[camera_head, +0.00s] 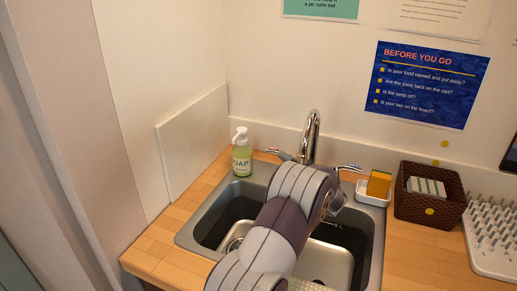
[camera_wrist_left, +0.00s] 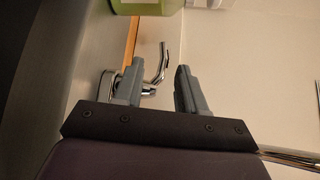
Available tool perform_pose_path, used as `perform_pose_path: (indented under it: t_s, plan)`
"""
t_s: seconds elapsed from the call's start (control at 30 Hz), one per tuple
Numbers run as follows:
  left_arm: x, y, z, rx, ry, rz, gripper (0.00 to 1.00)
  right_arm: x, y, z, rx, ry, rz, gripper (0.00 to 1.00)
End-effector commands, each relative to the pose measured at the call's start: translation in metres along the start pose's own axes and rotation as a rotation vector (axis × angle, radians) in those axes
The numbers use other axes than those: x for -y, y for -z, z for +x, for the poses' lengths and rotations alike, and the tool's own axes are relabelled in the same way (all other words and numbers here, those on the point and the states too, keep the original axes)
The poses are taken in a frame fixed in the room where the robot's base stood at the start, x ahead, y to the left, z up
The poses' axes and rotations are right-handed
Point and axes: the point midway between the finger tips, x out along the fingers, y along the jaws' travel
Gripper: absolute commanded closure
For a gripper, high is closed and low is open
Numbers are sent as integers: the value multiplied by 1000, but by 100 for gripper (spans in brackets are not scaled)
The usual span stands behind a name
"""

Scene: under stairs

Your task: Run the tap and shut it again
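The chrome tap (camera_head: 312,132) stands at the back of the grey sink (camera_head: 375,245), with a left lever handle (camera_head: 280,154) and a right lever handle (camera_head: 348,168). I see no water coming from the spout. My left arm reaches over the sink and hides much of the basin; its gripper's fingers cannot be made out in the head view. In the left wrist view, my left gripper (camera_wrist_left: 156,78) has its fingers apart. My right gripper is not in view.
A green soap bottle (camera_head: 242,155) stands left of the tap. A sponge (camera_head: 379,183) in a white dish, a brown basket (camera_head: 415,208) and a white drying rack (camera_head: 492,235) stand to the right. The wall is close behind the tap. The wooden counter is bare at front left.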

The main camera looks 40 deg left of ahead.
Motion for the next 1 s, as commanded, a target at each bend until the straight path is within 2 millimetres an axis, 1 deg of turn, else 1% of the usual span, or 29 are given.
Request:
perform_pose_path:
  t_s: [0.3, 0.4, 0.5, 0.6, 0.83, 0.87, 0.9, 0.97, 1.0]
  plan:
    - [-1, 0, 78, -1, -1, -2, 60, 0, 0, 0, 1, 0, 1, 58]
    - [-1, 1, 97, -3, -1, -2, 60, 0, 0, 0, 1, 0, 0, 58]
    - [0, 1, 109, -5, 0, -1, 60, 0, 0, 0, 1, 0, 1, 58]
    - [0, 1, 114, -5, 0, -2, 60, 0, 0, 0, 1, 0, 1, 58]
    - [0, 1, 115, -5, -1, -1, 60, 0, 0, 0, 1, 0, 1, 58]
    - [0, 1, 115, -5, -1, -1, 66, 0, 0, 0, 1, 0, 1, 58]
    - [0, 1, 115, -5, 0, -1, 80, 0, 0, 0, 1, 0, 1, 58]
    - [0, 1, 115, -5, -1, -1, 99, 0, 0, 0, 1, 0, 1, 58]
    - [0, 1, 115, -6, -1, -1, 100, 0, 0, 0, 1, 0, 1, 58]
